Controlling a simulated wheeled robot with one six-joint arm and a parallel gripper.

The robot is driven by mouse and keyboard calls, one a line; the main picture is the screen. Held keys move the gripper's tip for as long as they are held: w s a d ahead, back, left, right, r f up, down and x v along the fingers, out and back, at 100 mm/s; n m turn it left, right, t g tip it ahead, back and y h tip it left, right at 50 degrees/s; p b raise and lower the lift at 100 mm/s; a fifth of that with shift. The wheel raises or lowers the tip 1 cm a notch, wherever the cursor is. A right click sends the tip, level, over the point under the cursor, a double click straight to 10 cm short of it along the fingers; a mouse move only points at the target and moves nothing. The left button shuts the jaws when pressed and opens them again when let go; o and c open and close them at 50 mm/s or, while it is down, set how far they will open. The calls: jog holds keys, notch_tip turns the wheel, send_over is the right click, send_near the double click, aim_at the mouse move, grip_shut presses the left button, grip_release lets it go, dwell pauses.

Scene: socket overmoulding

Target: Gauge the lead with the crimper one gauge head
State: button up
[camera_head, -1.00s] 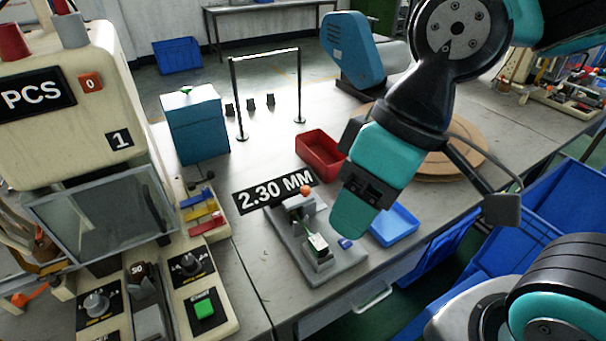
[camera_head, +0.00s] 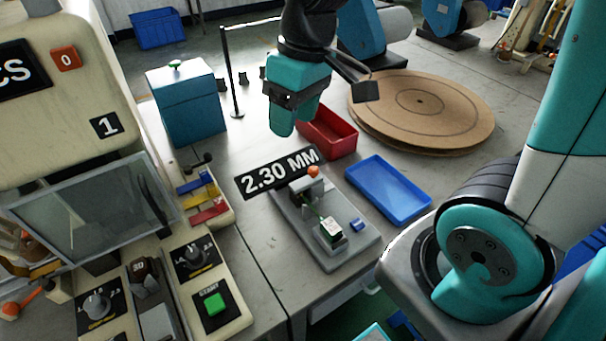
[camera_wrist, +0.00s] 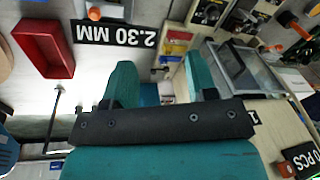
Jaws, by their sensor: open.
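The gauge (camera_head: 345,262) is a grey plate fixture on the table with an orange knob (camera_head: 314,171) at its back. A small white and green block (camera_head: 330,229) sits on it, with a thin green line running back from it that may be the lead; I cannot tell for sure. A black sign (camera_head: 278,172) behind it reads 2.30 MM; the sign (camera_wrist: 117,33) also shows upside down in the wrist view. My gripper (camera_head: 289,130) hangs behind the sign, apart from the gauge. In the wrist view its teal fingers (camera_wrist: 160,78) are spread, with nothing between them.
A red bin (camera_head: 328,135) stands right of my gripper, and a blue tray (camera_head: 388,190) lies right of the gauge. A round wooden board (camera_head: 420,108) is behind the tray. A teal box (camera_head: 188,108) stands at the left. The machine panel (camera_head: 205,285) borders the left front.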

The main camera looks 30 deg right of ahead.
jog(key=m+h, duration=0.2)
send_over(314, 168)
notch_tip(314, 168, down, 6)
jog(key=shift+g, duration=0.3)
notch_tip(314, 168, down, 17)
jog(key=shift+w+r+b, duration=0.1)
jog(key=shift+r+b, duration=0.1)
jog(key=shift+b, duration=0.2)
grip_shut()
